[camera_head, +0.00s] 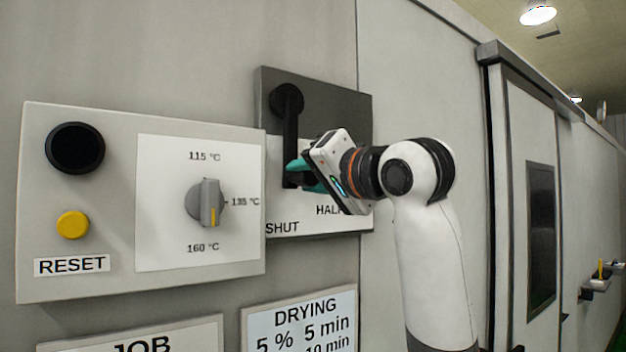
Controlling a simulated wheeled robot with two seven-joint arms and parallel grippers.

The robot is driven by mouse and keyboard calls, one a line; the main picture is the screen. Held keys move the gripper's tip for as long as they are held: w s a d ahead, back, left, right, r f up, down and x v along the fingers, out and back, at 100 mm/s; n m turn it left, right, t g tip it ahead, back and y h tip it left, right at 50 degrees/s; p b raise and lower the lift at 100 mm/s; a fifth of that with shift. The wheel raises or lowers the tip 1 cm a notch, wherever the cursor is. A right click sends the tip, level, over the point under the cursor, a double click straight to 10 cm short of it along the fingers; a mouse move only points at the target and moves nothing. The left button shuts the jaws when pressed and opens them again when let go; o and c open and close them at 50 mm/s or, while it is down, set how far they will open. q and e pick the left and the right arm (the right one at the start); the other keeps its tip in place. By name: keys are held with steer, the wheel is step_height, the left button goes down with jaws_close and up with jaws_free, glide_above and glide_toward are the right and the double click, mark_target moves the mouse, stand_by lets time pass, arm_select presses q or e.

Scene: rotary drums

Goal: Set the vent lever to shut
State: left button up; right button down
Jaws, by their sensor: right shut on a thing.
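The vent lever (291,130) is a black bar on a dark and white wall panel (330,103). It hangs almost straight down from its round pivot at the panel's upper left, and its lower end is above the word SHUT. My right gripper (299,173) comes in from the right, and its teal fingers are shut on the lever's lower part. The gripper body hides part of the panel's middle and right and covers the end of the word HALF. My left gripper is not in view.
To the left is a control box with a grey temperature knob (206,203), a yellow RESET button (73,225) and a black round part (75,147). A DRYING sign (302,322) and a JOB sign (140,343) are below. A door (535,190) stands to the right.

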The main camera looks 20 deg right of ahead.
stand_by(0.3)
steer(key=c, duration=1)
jaws_free()
steer(key=shift+s+a, duration=0.1)
steer(key=shift+s, duration=0.25)
steer(key=b+v, duration=0.6)
steer(key=v, duration=0.5)
steer(key=shift+s+d, duration=0.25)
steer(key=shift+s, duration=0.05)
